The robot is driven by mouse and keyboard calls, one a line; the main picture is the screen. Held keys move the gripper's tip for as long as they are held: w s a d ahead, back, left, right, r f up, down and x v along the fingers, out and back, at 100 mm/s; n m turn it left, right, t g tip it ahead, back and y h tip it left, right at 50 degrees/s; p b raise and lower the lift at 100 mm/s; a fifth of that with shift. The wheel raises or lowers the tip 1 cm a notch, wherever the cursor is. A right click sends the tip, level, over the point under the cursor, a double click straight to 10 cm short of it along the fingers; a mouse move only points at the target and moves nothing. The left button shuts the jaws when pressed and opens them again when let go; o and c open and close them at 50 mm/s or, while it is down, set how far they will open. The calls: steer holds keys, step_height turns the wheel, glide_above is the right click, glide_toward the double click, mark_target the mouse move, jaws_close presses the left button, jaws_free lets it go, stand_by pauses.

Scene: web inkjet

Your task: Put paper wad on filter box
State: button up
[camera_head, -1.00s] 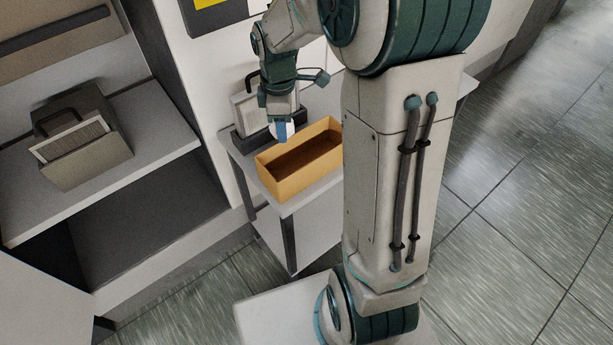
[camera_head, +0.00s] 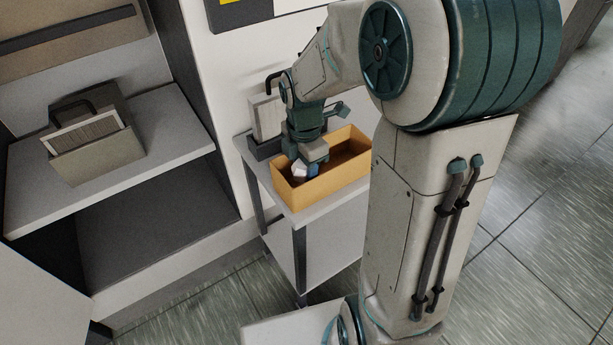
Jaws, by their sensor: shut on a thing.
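My gripper (camera_head: 306,171) points down at the near left end of the open yellow bin (camera_head: 335,185), with its fingertips at or just inside the rim. It is shut on a small white thing, which looks like the paper wad (camera_head: 299,169); the fingers hide part of it. A grey-brown box with a black handle and a pleated filter (camera_head: 88,133) stands tilted on the shelf at left. A second holder, dark with a pale panel (camera_head: 265,117), stands behind the yellow bin, partly hidden by my gripper. I cannot tell which is the filter box.
The yellow bin and dark holder stand on a small grey side table (camera_head: 297,217). The left shelf (camera_head: 178,145) has bare room right of the filter-bearing box. A white cabinet wall (camera_head: 221,95) stands between shelf and table. My arm hides the table's right side.

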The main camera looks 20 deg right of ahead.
mark_target(305, 177)
steer(key=shift+f, duration=1.7)
steer(key=shift+f+b, duration=0.15)
steer(key=shift+b, duration=0.15)
steer(key=o, duration=0.7)
